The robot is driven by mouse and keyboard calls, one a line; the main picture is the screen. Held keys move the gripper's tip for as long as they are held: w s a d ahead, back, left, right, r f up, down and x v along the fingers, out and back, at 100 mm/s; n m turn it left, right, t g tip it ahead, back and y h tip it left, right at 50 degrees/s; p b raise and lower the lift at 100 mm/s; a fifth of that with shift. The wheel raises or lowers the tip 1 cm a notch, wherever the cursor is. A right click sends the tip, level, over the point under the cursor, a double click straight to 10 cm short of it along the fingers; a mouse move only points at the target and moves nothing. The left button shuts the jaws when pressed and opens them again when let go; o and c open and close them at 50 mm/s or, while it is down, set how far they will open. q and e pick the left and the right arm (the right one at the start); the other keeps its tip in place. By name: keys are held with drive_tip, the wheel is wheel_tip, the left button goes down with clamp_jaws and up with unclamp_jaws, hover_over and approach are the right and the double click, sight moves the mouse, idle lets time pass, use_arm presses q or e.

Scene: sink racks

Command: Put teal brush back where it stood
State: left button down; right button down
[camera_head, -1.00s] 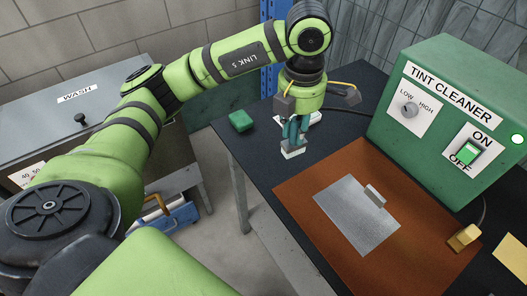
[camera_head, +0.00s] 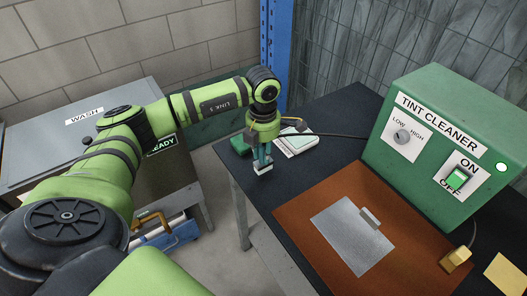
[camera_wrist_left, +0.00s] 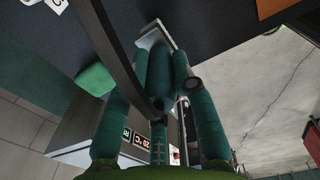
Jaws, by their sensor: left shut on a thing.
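My left gripper (camera_head: 262,158) points down over the near-left part of the dark table. It is shut on the teal brush, whose pale lower end (camera_head: 263,170) shows below the fingers near the table's left edge. I cannot tell whether that end touches the table. In the left wrist view the teal fingers stand around the brush (camera_wrist_left: 160,65), and they hide much of it. A green block (camera_head: 239,146) lies just left of the gripper; it also shows in the left wrist view (camera_wrist_left: 95,79). My right gripper is not in view.
A pale flat item (camera_head: 299,144) lies right of the gripper. A brown mat (camera_head: 385,214) bears a grey plate (camera_head: 352,235). The green tint cleaner box (camera_head: 437,145) stands at the right, with a cable running left. A grey wash unit (camera_head: 50,135) stands left, across a floor gap.

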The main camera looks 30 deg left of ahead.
use_arm(q)
drive_tip(key=shift+f, duration=0.8)
drive_tip(key=shift+f, duration=0.1)
drive_tip(key=shift+f, duration=0.15)
drive_tip(key=c, duration=1)
unclamp_jaws()
